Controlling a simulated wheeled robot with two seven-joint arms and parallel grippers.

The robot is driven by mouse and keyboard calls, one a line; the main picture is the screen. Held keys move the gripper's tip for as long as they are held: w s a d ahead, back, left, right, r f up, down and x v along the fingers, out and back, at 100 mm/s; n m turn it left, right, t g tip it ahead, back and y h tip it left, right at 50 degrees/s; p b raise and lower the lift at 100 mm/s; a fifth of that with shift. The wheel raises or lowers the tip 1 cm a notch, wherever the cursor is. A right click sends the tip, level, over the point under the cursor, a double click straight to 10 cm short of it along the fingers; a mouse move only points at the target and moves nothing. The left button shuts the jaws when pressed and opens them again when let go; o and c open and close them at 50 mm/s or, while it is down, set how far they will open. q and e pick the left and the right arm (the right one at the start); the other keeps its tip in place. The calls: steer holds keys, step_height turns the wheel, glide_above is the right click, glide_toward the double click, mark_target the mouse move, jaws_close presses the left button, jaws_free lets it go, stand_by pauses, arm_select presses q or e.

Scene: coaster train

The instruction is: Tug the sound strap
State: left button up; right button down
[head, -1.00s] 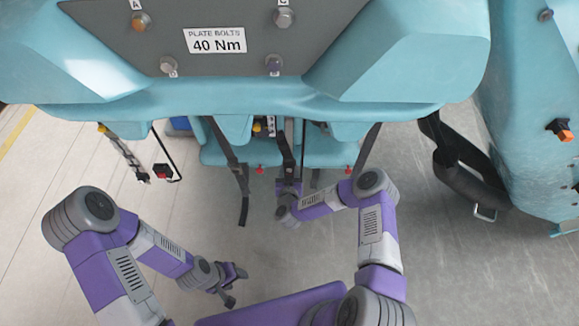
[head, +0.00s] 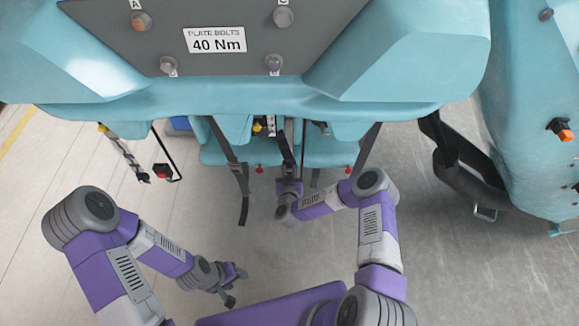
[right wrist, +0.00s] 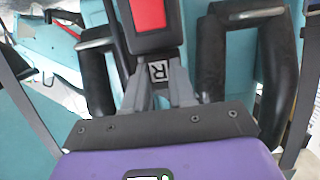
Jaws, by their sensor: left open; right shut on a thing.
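My right gripper (head: 288,187) reaches under the teal seat unit and is shut on the lower end of a dark centre strap (head: 287,145). In the right wrist view the fingers (right wrist: 165,88) close just below a black buckle with a red button (right wrist: 149,15); the exact grip is partly hidden. Another dark strap (head: 241,180) hangs free to its left. Far left, a strap with pale, worn-looking patches (head: 125,155) hangs beside a red-button buckle (head: 162,171). My left gripper (head: 232,285) is open and empty, low over the floor.
A grey plate labelled 40 Nm (head: 214,40) tops the teal unit. Black padded bars (right wrist: 275,65) flank the right gripper. Floor between the arms is clear.

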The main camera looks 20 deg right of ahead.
steer(key=shift+r, duration=0.1)
stand_by(0.3)
steer(key=c, duration=0.9)
jaws_free()
steer(key=shift+o, duration=0.2)
steer(key=s+a+f+n+g+y+p, duration=0.15)
steer(key=s+a+g+y, duration=0.5)
steer(key=s, duration=0.75)
steer(key=s+g+y, duration=0.2)
steer(key=s+g, duration=0.5)
steer(key=s, duration=1.1)
steer(key=shift+a+r+m+p, duration=0.25)
steer(key=shift+r+m+p, duration=0.15)
steer(key=shift+m, duration=0.05)
